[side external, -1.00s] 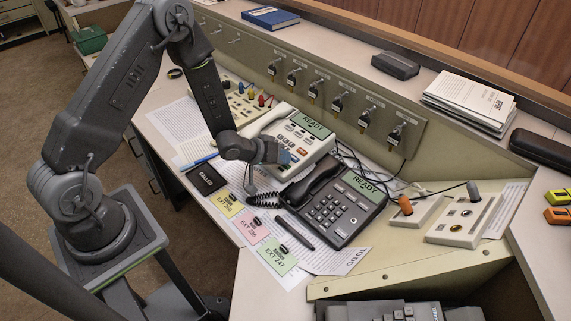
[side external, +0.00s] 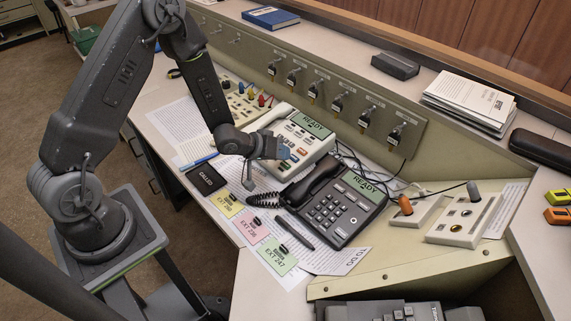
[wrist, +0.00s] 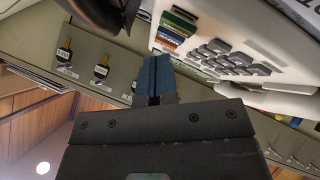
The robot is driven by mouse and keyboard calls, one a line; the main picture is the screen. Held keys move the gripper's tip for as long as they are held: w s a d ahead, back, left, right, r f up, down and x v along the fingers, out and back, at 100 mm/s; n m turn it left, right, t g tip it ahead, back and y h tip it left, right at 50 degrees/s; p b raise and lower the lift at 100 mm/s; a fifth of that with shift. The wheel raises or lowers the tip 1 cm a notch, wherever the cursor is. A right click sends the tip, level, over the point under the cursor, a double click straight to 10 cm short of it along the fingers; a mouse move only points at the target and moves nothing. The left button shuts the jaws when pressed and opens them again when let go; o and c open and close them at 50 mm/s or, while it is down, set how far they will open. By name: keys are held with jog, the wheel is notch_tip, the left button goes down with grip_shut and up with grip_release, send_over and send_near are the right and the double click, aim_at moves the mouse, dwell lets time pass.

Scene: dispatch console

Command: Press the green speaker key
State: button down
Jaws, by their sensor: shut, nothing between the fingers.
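The white desk phone (side external: 305,138) stands at the middle of the console, its screen reading READY. In the wrist view a green key (wrist: 180,20) lies at one end of a short column of coloured keys on the white phone (wrist: 265,35). My gripper (side external: 284,152) is shut and empty, its blue fingertips over the near edge of the white phone. In the wrist view the fingertips (wrist: 153,80) point toward the coloured keys, with a visible gap between them and the green key.
A dark phone (side external: 338,203) with its handset and coiled cord stands just right of my gripper. Coloured extension cards (side external: 252,227) and a black pen lie in front. A row of keyed switches (side external: 335,100) lines the panel behind. Small lever boxes (side external: 462,215) stand at the right.

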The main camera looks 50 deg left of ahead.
jog(key=shift+s+r, duration=0.2)
jog(key=shift+r, duration=0.95)
jog(key=shift+s+r, duration=0.15)
jog(key=shift+r, duration=0.95)
jog(key=shift+r, duration=0.1)
jog(key=s+a+r+m+g+y, duration=0.15)
jog(key=s+r, duration=0.25)
jog(key=r, duration=0.4)
jog(key=s+d+r+m+y, duration=0.1)
jog(key=s+r+y, duration=0.2)
jog(key=r, duration=0.6)
jog(key=s+d+r+m+g, duration=0.1)
jog(key=s+d+r, duration=0.1)
jog(key=s, duration=0.6)
jog(key=s+d+r+m+g+h, duration=0.1)
jog(key=s+r, duration=0.3)
jog(key=s, duration=0.5)
jog(key=shift+s+d+r+g, duration=0.15)
jog(key=shift+d+r+g, duration=0.2)
jog(key=shift+d+g, duration=0.3)
jog(key=shift+m+h, duration=0.25)
